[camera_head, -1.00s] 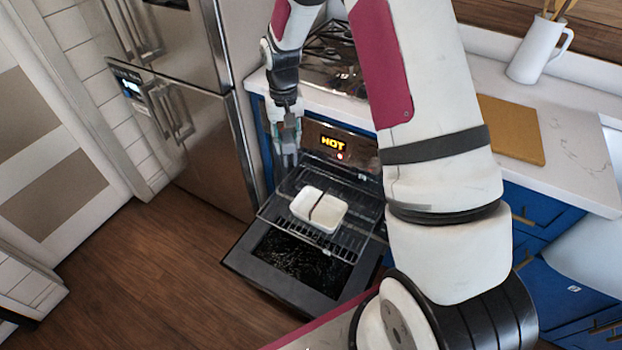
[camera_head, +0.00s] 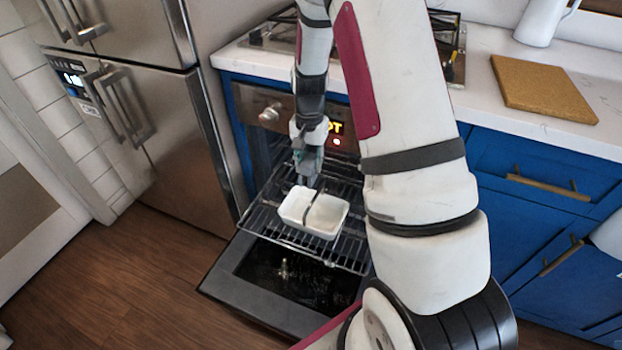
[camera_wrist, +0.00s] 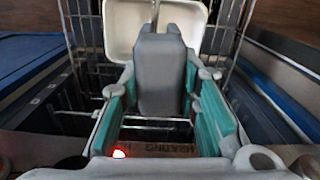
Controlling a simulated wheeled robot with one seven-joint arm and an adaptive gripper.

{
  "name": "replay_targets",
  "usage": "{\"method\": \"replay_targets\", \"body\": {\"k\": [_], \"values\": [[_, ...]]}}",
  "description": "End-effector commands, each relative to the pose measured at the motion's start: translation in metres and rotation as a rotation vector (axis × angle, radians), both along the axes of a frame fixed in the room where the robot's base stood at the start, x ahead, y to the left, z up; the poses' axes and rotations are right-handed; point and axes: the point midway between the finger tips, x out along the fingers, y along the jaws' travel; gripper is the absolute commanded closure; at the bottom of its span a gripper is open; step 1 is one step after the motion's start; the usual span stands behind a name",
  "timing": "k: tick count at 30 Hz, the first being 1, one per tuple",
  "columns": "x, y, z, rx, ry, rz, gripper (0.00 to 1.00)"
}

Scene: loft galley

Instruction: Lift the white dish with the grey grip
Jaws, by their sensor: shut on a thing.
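The white dish (camera_head: 293,206) is a rectangular, open-topped pan on the pulled-out oven rack (camera_head: 345,252). Its grey grip (camera_head: 313,200) shows as a thin dark strip across the middle. My gripper (camera_head: 310,178) points down at the far side of the dish, at the end of the grip. In the wrist view, the teal-padded fingers of my gripper (camera_wrist: 163,90) are shut on the grey grip (camera_wrist: 160,75), with the white dish (camera_wrist: 128,28) behind it. I cannot tell whether the dish is clear of the rack.
The open oven door (camera_head: 235,280) lies below the rack. A lit HOT display (camera_head: 336,127) is on the oven front. The fridge (camera_head: 150,120) stands left, blue cabinets (camera_head: 530,180) right. A cutting board (camera_head: 543,88) and white jug (camera_head: 541,22) are on the counter.

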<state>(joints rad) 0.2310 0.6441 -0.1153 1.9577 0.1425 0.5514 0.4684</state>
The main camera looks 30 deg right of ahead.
Motion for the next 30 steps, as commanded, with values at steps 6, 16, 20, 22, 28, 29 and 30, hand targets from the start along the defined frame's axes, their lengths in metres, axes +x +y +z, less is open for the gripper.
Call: {"method": "replay_targets", "body": {"k": [6, 16, 20, 22, 28, 29, 30], "values": [[-0.002, -0.013, -0.029, -0.004, -0.003, -0.086, 0.98], [-0.004, -0.016, -0.038, -0.005, -0.003, -0.108, 0.98], [-0.004, -0.016, -0.046, -0.005, -0.003, -0.107, 0.98], [-0.004, -0.016, -0.052, -0.004, -0.002, -0.107, 0.98], [-0.004, -0.016, -0.069, -0.004, -0.002, -0.106, 0.98], [-0.004, -0.016, -0.071, -0.004, -0.002, -0.106, 0.98], [-0.004, -0.016, -0.074, -0.004, -0.002, -0.106, 0.98]]}}
